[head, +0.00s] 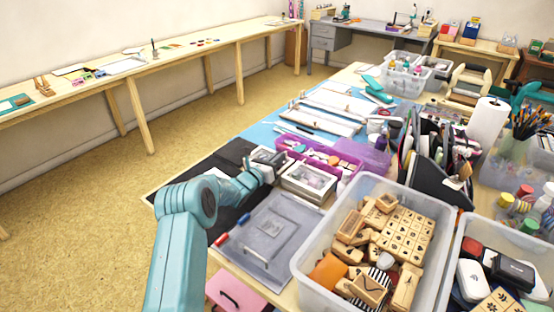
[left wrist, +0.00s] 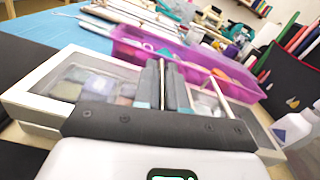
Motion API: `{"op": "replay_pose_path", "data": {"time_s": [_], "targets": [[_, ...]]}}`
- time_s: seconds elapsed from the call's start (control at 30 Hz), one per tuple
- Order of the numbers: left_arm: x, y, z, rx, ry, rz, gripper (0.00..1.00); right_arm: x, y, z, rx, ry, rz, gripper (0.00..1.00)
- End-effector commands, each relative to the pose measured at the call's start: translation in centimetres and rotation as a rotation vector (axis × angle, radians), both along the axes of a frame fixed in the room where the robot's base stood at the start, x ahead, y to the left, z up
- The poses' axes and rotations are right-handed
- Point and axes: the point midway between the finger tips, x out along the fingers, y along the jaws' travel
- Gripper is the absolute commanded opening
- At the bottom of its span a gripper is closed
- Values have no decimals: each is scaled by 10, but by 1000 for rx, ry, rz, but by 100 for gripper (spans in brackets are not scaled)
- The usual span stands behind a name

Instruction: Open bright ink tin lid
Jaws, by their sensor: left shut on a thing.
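Two pale ink tins with clear windowed lids lie side by side on the table. The left tin (head: 265,155) is partly hidden by my gripper, and the right tin (head: 310,180) shows pinkish contents. My left gripper (head: 279,165) is low between them. In the left wrist view its fingers (left wrist: 163,85) are close together, shut on a thin pale edge of a tin lid. I cannot tell which tin the edge belongs to. The left tin (left wrist: 85,82) shows dull purple and grey pads there; the right tin (left wrist: 238,115) is mostly behind the fingers. My right gripper is out of view.
A purple tray (head: 322,155) stands just behind the tins. A clear bin of wooden stamps (head: 318,245) stands at the front right. A black mat (head: 215,172) gives flat room to the left.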

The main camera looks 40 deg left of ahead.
Motion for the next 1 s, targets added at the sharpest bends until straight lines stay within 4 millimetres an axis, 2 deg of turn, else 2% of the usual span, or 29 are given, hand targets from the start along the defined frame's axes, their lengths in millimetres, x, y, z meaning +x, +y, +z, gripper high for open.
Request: {"op": "replay_pose_path", "data": {"time_s": [0.03,0.67,1.0], "targets": [[2,-5,-2,-4,2,-9,0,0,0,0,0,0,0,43],[2,-6,3,-43,-2,-10,0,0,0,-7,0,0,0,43],[2,-6,14,-145,-16,-10,0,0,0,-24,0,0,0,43]]}}
